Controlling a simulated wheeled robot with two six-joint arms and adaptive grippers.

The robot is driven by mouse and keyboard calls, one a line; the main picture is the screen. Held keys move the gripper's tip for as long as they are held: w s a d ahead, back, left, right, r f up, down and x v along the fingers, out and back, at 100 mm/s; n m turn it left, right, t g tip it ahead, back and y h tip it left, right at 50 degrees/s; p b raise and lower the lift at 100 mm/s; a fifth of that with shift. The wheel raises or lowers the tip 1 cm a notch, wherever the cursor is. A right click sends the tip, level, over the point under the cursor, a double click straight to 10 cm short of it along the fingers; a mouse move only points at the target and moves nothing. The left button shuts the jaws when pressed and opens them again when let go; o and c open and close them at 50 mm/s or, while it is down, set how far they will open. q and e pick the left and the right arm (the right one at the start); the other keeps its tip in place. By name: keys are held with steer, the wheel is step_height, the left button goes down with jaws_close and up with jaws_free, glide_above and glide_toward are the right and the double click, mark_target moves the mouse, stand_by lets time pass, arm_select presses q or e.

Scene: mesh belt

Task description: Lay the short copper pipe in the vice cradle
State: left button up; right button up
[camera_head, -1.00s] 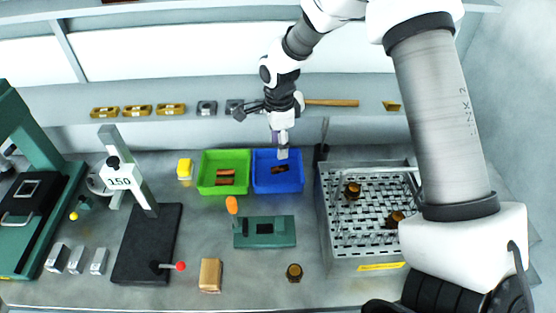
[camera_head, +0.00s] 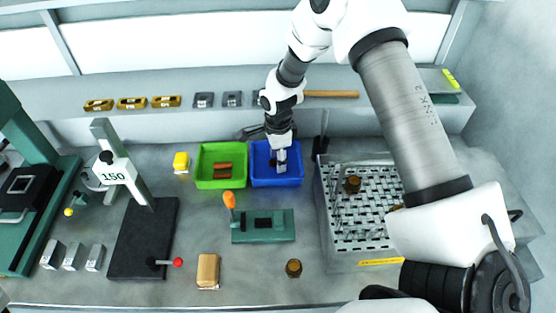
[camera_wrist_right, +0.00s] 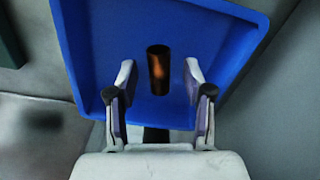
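The short copper pipe (camera_wrist_right: 158,70) lies in the blue bin (camera_head: 262,181), which also fills much of the right wrist view (camera_wrist_right: 90,60). In the head view my right gripper mostly hides the pipe. My right gripper (camera_head: 279,163) points down into the bin. In the right wrist view its two fingers (camera_wrist_right: 160,80) are open, one on each side of the pipe, with a gap on both sides. The vice cradle appears to be the green block (camera_head: 250,230) with a dark recess and orange handle, in front of the bins; it looks empty. My left gripper is not in view.
A green bin (camera_head: 205,183) with reddish-brown pieces stands left of the blue bin. A perforated metal basket (camera_head: 345,235) stands to the right, under my right arm. A brown cylinder (camera_head: 293,268) and tan block (camera_head: 208,270) stand at the front. Bare bench surrounds the cradle.

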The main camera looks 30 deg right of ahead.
jaws_close()
steer(key=shift+r, duration=0.15)
